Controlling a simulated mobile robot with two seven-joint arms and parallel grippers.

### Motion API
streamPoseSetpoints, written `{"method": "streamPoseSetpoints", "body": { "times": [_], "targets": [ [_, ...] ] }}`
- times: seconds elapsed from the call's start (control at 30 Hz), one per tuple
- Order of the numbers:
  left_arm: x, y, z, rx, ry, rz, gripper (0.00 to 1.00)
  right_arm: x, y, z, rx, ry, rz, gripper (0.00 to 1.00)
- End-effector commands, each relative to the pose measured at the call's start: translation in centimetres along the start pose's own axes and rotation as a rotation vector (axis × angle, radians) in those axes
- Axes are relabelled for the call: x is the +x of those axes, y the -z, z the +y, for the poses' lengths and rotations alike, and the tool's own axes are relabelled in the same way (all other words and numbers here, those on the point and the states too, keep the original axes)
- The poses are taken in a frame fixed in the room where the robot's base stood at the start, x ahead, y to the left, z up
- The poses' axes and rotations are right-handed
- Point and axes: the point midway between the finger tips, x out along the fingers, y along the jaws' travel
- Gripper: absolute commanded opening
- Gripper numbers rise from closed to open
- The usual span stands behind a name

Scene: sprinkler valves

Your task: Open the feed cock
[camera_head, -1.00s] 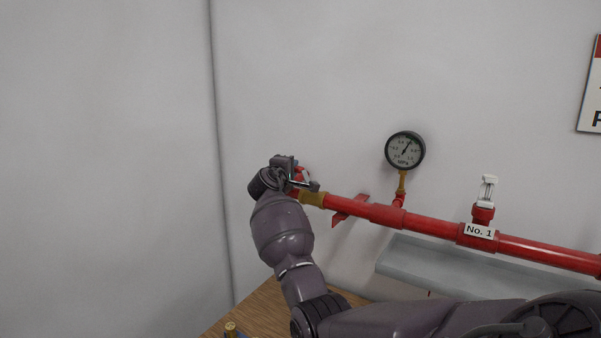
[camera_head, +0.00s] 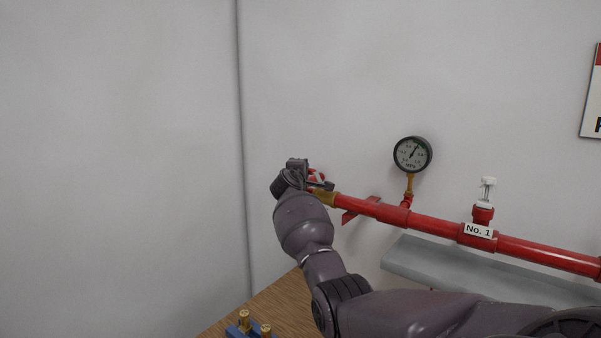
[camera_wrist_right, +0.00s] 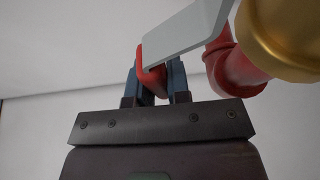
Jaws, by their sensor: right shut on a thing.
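The feed cock's brass body (camera_head: 325,197) sits at the left end of the red pipe (camera_head: 435,225) in the head view. Brass also shows large at the upper right of the right wrist view (camera_wrist_right: 285,35). Its lever is a flat grey bar (camera_wrist_right: 190,32) with a red grip (camera_wrist_right: 150,78) at the end. My right gripper (camera_wrist_right: 152,88) is shut on the red grip, one blue finger on each side. In the head view my right gripper (camera_head: 312,180) hides most of the lever. My left gripper is not in view.
A dial gauge (camera_head: 412,154) stands above the pipe. A white-topped valve (camera_head: 485,200) stands over the "No. 1" label (camera_head: 478,230). A grey ledge (camera_head: 440,262) runs below the pipe.

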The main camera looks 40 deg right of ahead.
Motion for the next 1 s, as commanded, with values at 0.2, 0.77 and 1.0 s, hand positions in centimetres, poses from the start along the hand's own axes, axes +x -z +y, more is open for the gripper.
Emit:
{"method": "streamPoseSetpoints", "body": {
  "times": [0.2, 0.77, 1.0],
  "targets": [
    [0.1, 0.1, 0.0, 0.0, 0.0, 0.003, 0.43, -0.1, 0.1, 0.0, 0.0, -0.001, 0.004, 0.18],
    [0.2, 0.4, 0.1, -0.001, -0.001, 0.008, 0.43, -0.5, 0.1, -0.1, -0.001, 0.0, 0.001, 0.43],
    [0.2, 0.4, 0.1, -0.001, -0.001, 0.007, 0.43, -2.8, 0.1, -0.2, 0.001, 0.0, 0.002, 0.43]
  ]
}}
